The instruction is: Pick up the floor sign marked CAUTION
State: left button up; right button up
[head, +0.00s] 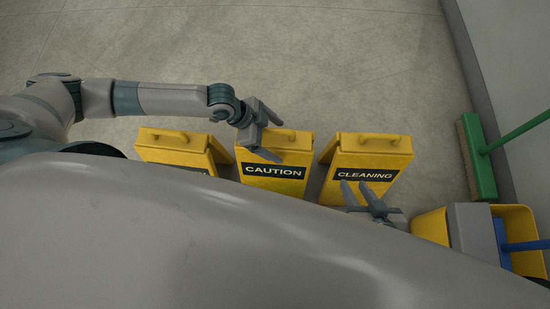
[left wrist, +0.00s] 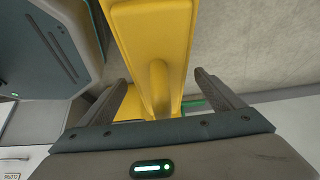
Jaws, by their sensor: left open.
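The yellow floor sign marked CAUTION (head: 272,185) stands upright on the floor, middle of three signs in the head view. Its raised handle is at the top. My left gripper (head: 281,141) is open at the top of this sign, with its fingers on either side of the handle. In the left wrist view, a yellow sign top with its handle (left wrist: 158,88) lies between the spread fingers of my left gripper (left wrist: 160,78); I cannot tell whether they touch. My right gripper (head: 355,183) is open and low, in front of the CLEANING sign (head: 362,155), overlapping its lower part.
Another yellow sign (head: 172,152) stands at left, its label partly hidden by my body. A green broom (head: 477,160) leans near the right wall (head: 505,65). A yellow bucket (head: 431,226) with a grey part and blue tool stands at lower right. The floor behind the signs is clear.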

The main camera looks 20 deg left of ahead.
pick_arm(q)
jog(key=shift+c, duration=0.2)
jog(key=c, duration=2)
jog(key=shift+r, duration=0.1)
jog(key=shift+c, duration=0.5)
jog(key=shift+r, duration=0.1)
